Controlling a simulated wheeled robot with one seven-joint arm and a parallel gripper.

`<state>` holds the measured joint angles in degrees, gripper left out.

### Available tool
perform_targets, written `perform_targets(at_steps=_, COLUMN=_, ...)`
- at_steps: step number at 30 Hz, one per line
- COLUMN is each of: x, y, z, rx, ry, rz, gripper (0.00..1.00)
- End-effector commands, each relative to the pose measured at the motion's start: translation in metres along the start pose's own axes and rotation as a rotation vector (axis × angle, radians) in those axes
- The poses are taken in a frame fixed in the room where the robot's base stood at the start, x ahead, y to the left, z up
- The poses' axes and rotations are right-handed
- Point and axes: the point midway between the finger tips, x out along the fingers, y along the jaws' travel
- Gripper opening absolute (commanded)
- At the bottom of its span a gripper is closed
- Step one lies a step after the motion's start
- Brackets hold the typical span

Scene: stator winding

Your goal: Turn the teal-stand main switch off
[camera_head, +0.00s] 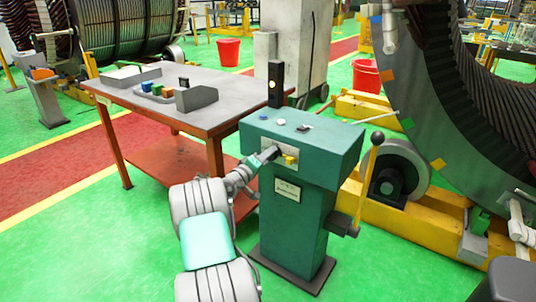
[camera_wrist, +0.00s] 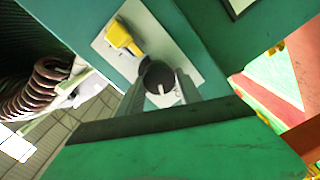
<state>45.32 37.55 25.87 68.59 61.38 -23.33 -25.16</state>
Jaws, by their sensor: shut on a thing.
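The teal stand (camera_head: 296,225) stands at centre in the head view, with a pale plate (camera_head: 312,153) on its near face. In the wrist view the plate (camera_wrist: 178,45) carries a round black knob (camera_wrist: 157,75) with a white mark, which looks like the main switch. A yellow lever or knob (camera_wrist: 122,38) is beside it; it also shows in the head view (camera_head: 290,160). My gripper (camera_wrist: 161,90) has a finger on each side of the black knob and is shut on it. In the head view my gripper (camera_head: 266,155) hides most of the black knob.
A lamp post (camera_head: 275,82) and small buttons (camera_head: 282,122) are on the stand's top. A ball-ended lever (camera_head: 376,140) rises at its right. A table (camera_head: 235,105) with trays is behind left. A large stator ring (camera_head: 440,90) is at right. Green floor is open at front left.

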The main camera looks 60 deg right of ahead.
Motion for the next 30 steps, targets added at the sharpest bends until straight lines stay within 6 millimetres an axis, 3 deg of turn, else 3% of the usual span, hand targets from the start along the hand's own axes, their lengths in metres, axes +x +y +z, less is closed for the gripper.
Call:
perform_targets(at_steps=15, x=-0.0003, y=-0.0010, z=-0.0001, rx=-0.407, ry=0.000, rz=-0.001, gripper=0.01)
perform_targets(at_steps=30, x=-0.0003, y=-0.0031, z=0.0010, rx=-0.522, ry=0.000, rz=-0.001, gripper=0.01)
